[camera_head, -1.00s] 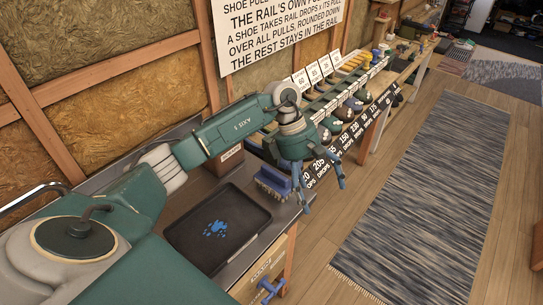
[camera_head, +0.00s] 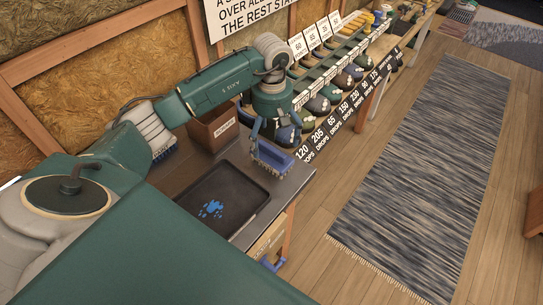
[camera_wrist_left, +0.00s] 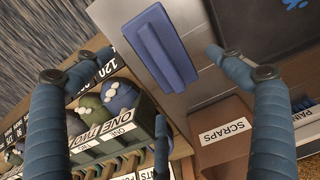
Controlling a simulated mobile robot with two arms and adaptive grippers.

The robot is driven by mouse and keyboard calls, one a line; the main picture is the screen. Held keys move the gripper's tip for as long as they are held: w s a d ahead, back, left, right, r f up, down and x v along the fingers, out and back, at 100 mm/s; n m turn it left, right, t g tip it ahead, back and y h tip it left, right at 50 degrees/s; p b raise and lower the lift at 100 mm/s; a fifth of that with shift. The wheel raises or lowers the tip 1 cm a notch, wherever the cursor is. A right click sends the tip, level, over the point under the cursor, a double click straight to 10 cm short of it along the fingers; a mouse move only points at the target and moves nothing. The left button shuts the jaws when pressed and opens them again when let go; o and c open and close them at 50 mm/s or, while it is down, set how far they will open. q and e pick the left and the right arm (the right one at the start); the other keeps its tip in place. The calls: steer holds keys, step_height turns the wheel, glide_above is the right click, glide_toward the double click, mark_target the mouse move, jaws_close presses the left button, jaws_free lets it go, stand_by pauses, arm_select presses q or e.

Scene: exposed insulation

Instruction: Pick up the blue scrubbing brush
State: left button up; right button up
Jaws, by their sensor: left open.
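The blue scrubbing brush (camera_head: 272,158) sits on the grey bench top in the head view, its pale bristles facing down. Its long blue back with a raised grip also shows in the left wrist view (camera_wrist_left: 160,45). My left gripper (camera_head: 276,133) is open and empty, right above the brush. In the left wrist view its fingers (camera_wrist_left: 158,52) are spread on both sides of the brush, with a third finger lower down. I cannot tell whether any finger touches it. My right gripper is not in view.
A dark tray (camera_head: 180,224) with blue paint marks lies in front of the brush. A brown SCRAPS box (camera_head: 212,128) stands behind. A rack of shoes (camera_head: 335,92) with labels runs to the right. Another blue bristled item (camera_head: 166,155) is partly hidden by my arm.

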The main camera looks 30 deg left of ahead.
arm_select(q)
steer(key=f+p, duration=0.1)
steer(key=d+f+p, duration=0.1)
steer(key=f, duration=0.1)
steer(key=shift+f, duration=0.85)
steer(key=c, duration=1.3)
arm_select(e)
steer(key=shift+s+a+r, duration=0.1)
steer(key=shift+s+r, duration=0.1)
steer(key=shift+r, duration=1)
arm_select(q)
steer(key=shift+w+r, duration=0.1)
steer(key=shift+r, duration=0.55)
step_height(320, 180, up, 13)
steer(key=b, duration=0.4)
step_height(320, 180, up, 6)
glide_above(275, 149)
steer(key=w, duration=0.1)
steer(key=shift+a+f+p, duration=0.1)
steer(key=shift+a+p, duration=0.2)
steer(key=shift+a, duration=0.15)
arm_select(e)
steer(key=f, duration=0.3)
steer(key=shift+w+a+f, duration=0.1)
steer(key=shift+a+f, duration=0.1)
